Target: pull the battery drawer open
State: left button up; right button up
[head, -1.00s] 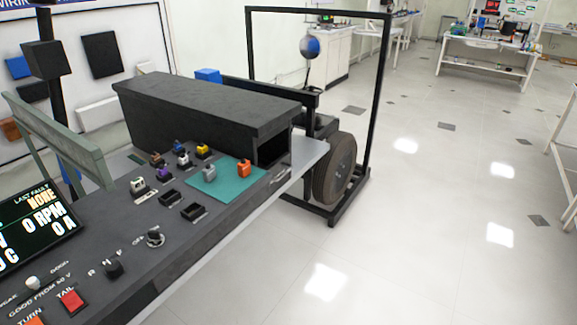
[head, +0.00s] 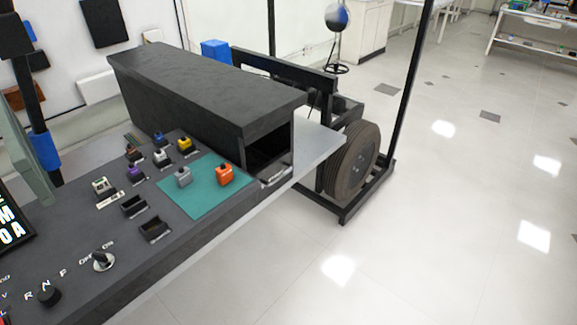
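A long dark box-like housing (head: 205,95) stands along the back of the dark console. Its near right end has an open, dark-looking recess (head: 268,147). A small light handle-like piece (head: 276,176) lies at the foot of that recess, beside a pale grey ledge (head: 318,150). I cannot tell for sure which part is the battery drawer or how far out it stands. Neither of my grippers shows in the head view.
A teal mat (head: 205,190) holds an orange block (head: 224,175) and a grey block (head: 183,177). Several small coloured plugs stand left of it. A rotary knob (head: 103,261) sits in front. A wheel (head: 352,161) in a black frame stands beyond the console. The floor at right is clear.

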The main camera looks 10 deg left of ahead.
aim_at(268, 171)
jog(key=i+l+u, duration=0.15)
jog(key=i+l, duration=1.15)
